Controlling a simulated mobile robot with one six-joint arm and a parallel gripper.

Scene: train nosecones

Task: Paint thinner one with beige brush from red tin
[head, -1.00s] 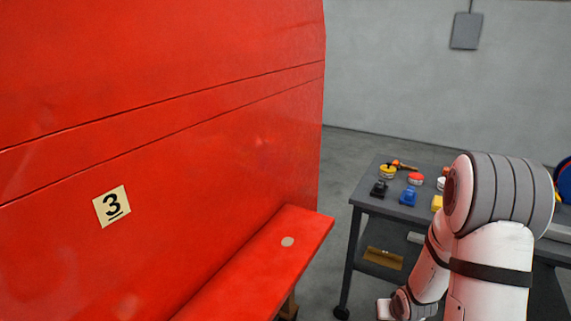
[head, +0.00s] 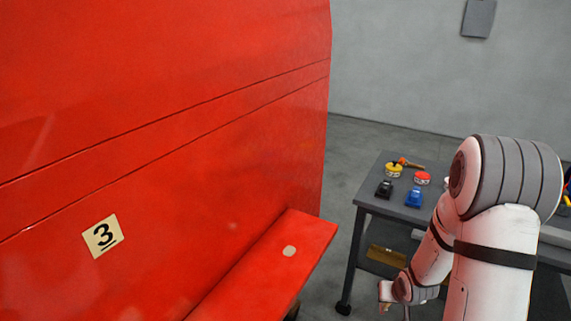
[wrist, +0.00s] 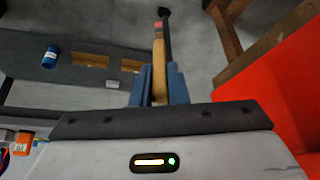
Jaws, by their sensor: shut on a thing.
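My gripper (wrist: 159,82) shows in the wrist view with its blue fingers shut on a brush (wrist: 158,62). The brush has a tan handle and a reddish end pointing away from the wrist. In the head view my gripper is at the bottom, partly cut off, and the brush cannot be made out. A large red nosecone surface (head: 150,110) with a label "3" (head: 103,236) fills the left. It has a protruding red ledge (head: 255,265) with a pale spot (head: 289,251). A red tin (head: 422,178) stands on the grey table (head: 368,190). Another nosecone for comparing thickness is not visible.
A yellow tin (head: 393,170), a black item (head: 384,189) and a blue item (head: 414,197) stand on the table. My arm hides its right side. Open floor (head: 335,215) lies between ledge and table. Wooden supports (wrist: 265,50) stand beside the red surface.

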